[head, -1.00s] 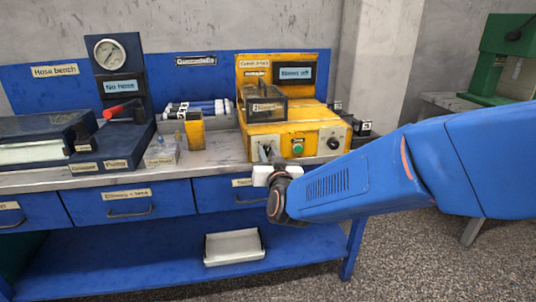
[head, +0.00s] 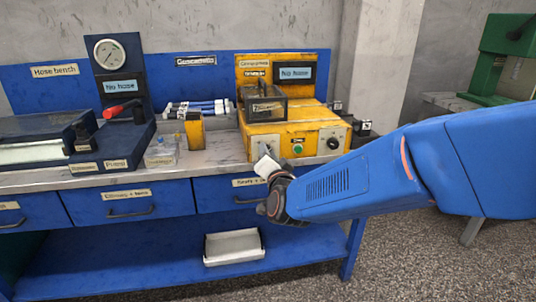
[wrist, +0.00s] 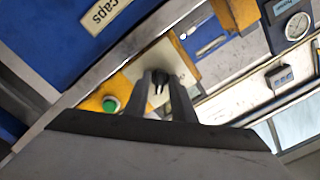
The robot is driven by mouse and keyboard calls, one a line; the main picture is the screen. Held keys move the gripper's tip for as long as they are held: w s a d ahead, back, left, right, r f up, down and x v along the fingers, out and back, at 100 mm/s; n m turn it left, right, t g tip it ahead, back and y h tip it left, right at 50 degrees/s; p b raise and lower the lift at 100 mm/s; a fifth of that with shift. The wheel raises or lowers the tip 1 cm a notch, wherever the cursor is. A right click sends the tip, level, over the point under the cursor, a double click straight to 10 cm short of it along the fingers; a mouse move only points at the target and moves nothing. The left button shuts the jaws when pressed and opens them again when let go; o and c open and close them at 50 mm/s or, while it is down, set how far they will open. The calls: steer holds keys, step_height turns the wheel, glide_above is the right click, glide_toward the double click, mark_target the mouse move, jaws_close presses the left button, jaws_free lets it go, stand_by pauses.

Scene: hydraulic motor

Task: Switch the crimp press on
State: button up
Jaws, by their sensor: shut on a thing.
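The yellow crimp press (head: 290,117) stands on the right part of the bench. Its small display (head: 294,73) reads "No hose". On its front face are a white plate at the left, a green button (head: 298,149) and a black knob (head: 333,143) at the right. My gripper (head: 265,163) is at the left white plate. In the wrist view my gripper (wrist: 169,95) has its fingers on either side of a dark rotary switch (wrist: 159,77) and is shut on it. The switch appears turned in the wrist view. The green button (wrist: 110,104) lies beside it.
A blue pump with a gauge (head: 110,53) stands at the left of the bench. Hoses (head: 196,109) lie behind a yellow block (head: 195,131). Blue drawers (head: 130,203) are below, and a white tray (head: 234,246) is on the lower shelf.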

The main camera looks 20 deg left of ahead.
stand_by(0.4)
steer(key=o, duration=0.7)
steer(key=v, duration=1.7)
steer(key=shift+s, duration=0.25)
